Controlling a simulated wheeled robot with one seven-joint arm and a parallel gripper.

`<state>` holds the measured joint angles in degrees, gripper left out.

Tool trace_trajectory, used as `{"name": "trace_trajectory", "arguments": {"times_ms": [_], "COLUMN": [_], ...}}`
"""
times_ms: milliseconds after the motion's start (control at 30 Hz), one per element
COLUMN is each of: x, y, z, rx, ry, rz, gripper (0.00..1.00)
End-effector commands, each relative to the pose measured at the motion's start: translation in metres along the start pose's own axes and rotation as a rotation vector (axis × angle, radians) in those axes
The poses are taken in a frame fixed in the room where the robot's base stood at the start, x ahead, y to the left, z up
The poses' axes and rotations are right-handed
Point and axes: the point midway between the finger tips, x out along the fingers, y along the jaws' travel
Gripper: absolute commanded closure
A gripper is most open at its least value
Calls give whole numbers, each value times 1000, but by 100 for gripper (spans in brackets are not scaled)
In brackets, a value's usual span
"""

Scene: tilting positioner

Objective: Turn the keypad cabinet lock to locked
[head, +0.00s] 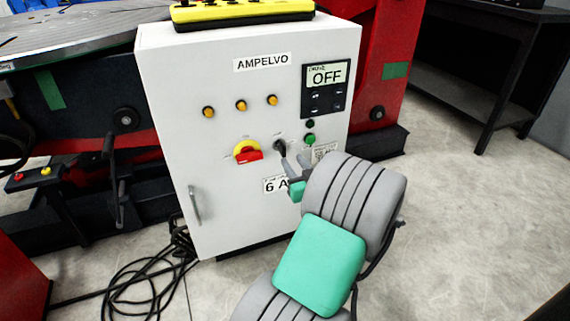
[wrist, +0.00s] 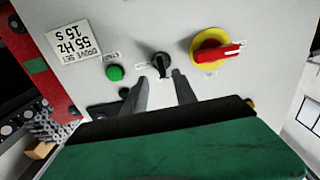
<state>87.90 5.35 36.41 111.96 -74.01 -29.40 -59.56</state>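The white cabinet (head: 215,140) has a dark keypad panel (head: 325,85) reading OFF at its upper right. A small black rotary knob (head: 280,146) sits on its front; I cannot tell for sure whether it is the lock. In the wrist view the black knob (wrist: 161,62) lies just beyond the gap between my fingertips. My gripper (head: 293,160) is at the cabinet front, just below the knob. In the wrist view my gripper (wrist: 160,76) is open, its fingers apart and nothing seen between them. Whether a fingertip touches the knob is unclear.
A red-and-yellow rotary switch (head: 247,152) is left of the knob, and a green button (head: 310,139) is right of it. Several amber lamps (head: 241,105) sit above. A yellow box (head: 240,10) rests on top. Black cables (head: 150,285) lie on the floor.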

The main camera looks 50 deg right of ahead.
Motion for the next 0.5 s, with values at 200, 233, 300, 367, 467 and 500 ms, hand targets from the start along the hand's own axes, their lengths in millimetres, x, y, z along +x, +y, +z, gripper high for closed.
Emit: {"name": "trace_trajectory", "arguments": {"times_ms": [200,233,300,367,467,500], "x": [44,49,57,62,64,64], "y": [-4,-3,-3,-3,-3,-2], "z": [0,0,0,-1,-2,-2], "rx": [-1,-2,-1,1,-1,0], "ry": [0,-1,-2,-1,-1,-1], "rz": [-8,-8,-7,-6,-5,-5], "gripper": [66,66,66,66,66,66]}}
